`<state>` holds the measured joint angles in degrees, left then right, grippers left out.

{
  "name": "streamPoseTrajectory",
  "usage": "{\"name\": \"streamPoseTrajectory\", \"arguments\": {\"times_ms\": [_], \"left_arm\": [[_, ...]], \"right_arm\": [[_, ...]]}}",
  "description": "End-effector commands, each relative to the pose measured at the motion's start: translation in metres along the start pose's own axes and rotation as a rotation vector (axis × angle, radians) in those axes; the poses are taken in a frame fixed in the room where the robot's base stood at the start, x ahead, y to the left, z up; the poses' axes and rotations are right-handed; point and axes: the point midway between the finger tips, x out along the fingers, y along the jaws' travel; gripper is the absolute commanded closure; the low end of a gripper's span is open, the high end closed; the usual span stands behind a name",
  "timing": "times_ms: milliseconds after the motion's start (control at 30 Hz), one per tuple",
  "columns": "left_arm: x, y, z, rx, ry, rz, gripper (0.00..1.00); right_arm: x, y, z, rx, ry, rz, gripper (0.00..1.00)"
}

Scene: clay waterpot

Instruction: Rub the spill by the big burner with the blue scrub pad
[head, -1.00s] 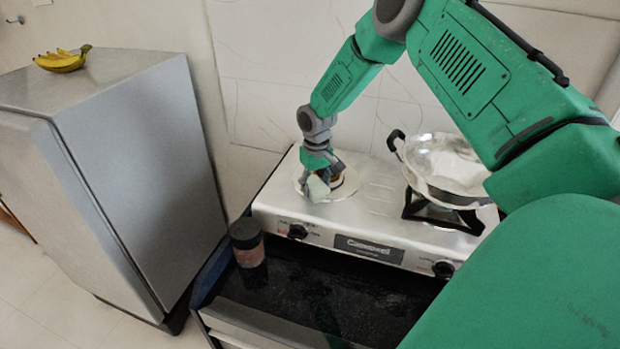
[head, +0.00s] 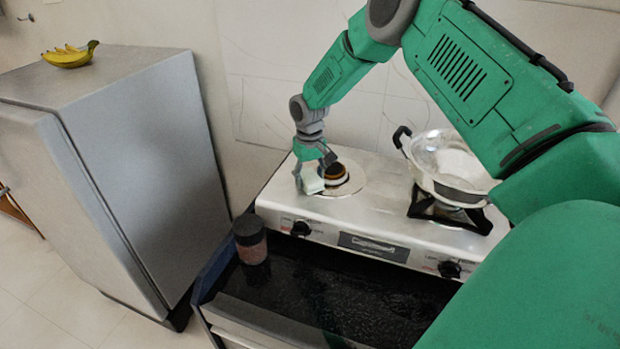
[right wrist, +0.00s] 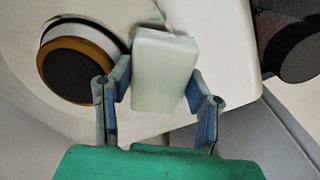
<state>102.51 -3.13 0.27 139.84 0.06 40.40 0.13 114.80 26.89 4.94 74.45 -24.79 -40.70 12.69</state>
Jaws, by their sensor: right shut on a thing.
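My right gripper (head: 312,172) is shut on a pale, greenish-white block-shaped pad (head: 311,181), low over the steel stove top just left of the left burner (head: 336,174). In the right wrist view the pad (right wrist: 163,70) sits between the two fingers of the right gripper (right wrist: 160,95), and the round burner with its brown ring (right wrist: 78,68) is to its left. I cannot tell for sure whether the pad touches the surface. No spill stands out clearly; the pad and gripper may hide it. My left gripper is not in view.
A metal wok (head: 448,165) sits on the right burner's black stand. A dark-lidded jar (head: 250,240) stands on the black counter in front of the stove (head: 385,195). A grey fridge (head: 130,150) with bananas (head: 70,56) on top is at the left.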

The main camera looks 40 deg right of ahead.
Motion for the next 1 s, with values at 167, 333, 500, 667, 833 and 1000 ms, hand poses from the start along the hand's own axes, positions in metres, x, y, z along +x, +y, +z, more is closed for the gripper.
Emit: {"name": "streamPoseTrajectory", "arguments": {"times_ms": [167,333,500,667,833,1000], "left_arm": [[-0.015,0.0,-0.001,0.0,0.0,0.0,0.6],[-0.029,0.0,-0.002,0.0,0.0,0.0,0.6],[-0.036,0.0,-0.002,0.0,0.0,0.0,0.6],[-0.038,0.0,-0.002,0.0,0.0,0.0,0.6],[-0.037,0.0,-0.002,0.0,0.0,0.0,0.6],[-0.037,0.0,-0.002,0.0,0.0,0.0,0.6]], "right_arm": [[-0.019,0.0,-0.001,-0.001,0.001,0.001,0.92],[-0.036,0.0,0.0,-0.001,0.0,0.0,0.92],[-0.051,0.0,-0.001,0.0,0.0,0.0,0.92],[-0.058,0.0,0.0,-0.001,-0.001,0.0,0.92],[-0.057,0.0,0.0,-0.001,-0.001,0.0,0.92],[-0.061,0.0,-0.001,-0.001,0.0,0.0,0.92]]}}
